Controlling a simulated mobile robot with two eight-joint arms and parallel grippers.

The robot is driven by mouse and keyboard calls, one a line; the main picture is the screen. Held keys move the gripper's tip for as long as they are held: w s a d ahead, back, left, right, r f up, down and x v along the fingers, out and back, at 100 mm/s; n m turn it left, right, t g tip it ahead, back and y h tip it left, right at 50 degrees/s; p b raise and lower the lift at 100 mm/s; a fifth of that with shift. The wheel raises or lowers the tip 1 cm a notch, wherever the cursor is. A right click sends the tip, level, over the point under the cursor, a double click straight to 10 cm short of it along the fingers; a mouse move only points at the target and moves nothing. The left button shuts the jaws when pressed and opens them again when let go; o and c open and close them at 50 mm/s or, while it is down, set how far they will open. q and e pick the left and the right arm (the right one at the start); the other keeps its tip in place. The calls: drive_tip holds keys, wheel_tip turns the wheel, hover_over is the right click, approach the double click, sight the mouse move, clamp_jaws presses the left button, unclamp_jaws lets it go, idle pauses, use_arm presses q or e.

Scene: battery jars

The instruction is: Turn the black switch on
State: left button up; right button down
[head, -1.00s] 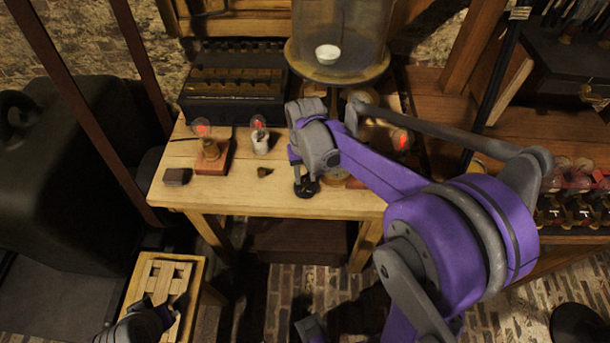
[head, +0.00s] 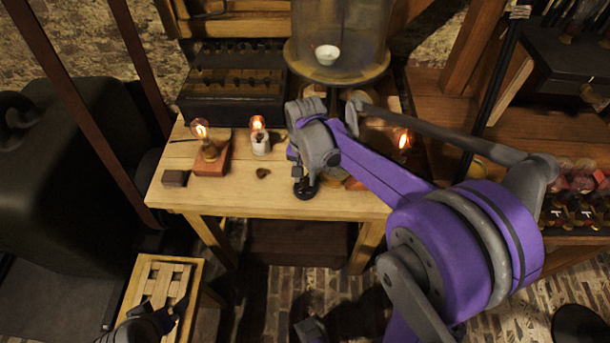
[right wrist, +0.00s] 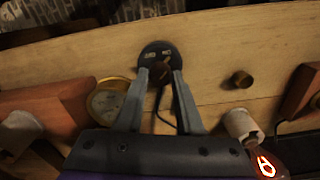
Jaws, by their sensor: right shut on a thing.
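The black switch (head: 305,188) is a small round black base near the front edge of the wooden table. In the right wrist view the switch (right wrist: 157,50) shows two pale labels on its top. My right gripper (right wrist: 159,76) is over it, its two fingers shut on the switch's knob. In the head view my right gripper (head: 302,172) points down and hides part of the switch.
Glowing bulbs stand on the table: one on a red-brown block (head: 212,160), one in a white holder (head: 260,143), one right of my arm (head: 402,139). A glass bell jar (head: 338,35) stands behind. A round brass gauge (right wrist: 110,100) lies close to the fingers.

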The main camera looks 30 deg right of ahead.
sight(305, 180)
drive_tip(key=c, duration=0.5)
unclamp_jaws()
drive_tip(key=shift+c, duration=0.2)
wheel_tip(305, 180, up, 11)
drive_tip(key=p, duration=0.1)
drive_tip(key=shift+f, duration=0.1)
drive_tip(key=s+a+f+n+t+p, duration=0.1)
drive_tip(key=s+a+n, duration=0.1)
drive_tip(key=s, duration=0.3)
drive_tip(key=s+a+f+n+t, duration=0.2)
drive_tip(key=s+n, duration=0.2)
drive_tip(key=s, duration=0.1)
drive_tip(key=s+a+f+n+t+p, duration=0.1)
drive_tip(key=s+a+n+t, duration=0.1)
drive_tip(key=s, duration=0.3)
drive_tip(key=shift+a+f+n+p, duration=0.2)
drive_tip(key=shift+f+n+p, duration=0.15)
drive_tip(key=shift+n, duration=0.15)
